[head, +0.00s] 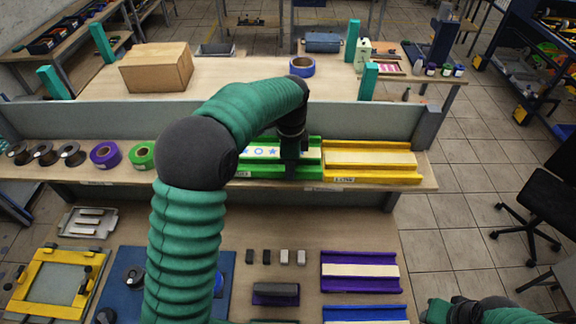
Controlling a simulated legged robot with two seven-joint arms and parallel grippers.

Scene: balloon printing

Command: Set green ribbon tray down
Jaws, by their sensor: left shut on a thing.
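The green ribbon tray (308,169) is on the raised shelf in the head view, just left of the yellow tray (370,172). A pale strip with blue printed shapes (254,153) lies along it. My forearm and gripper hide part of the tray. The tray looks level, and I cannot tell whether it rests fully on the shelf. My right arm shows only in part at the bottom right; its gripper is out of view.
Purple (105,155) and green (141,155) ribbon rolls and several dark rolls stand left on the shelf. A purple tray (359,285) and a blue tray (365,314) lie on the lower table. A cardboard box (156,68) stands on the table behind.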

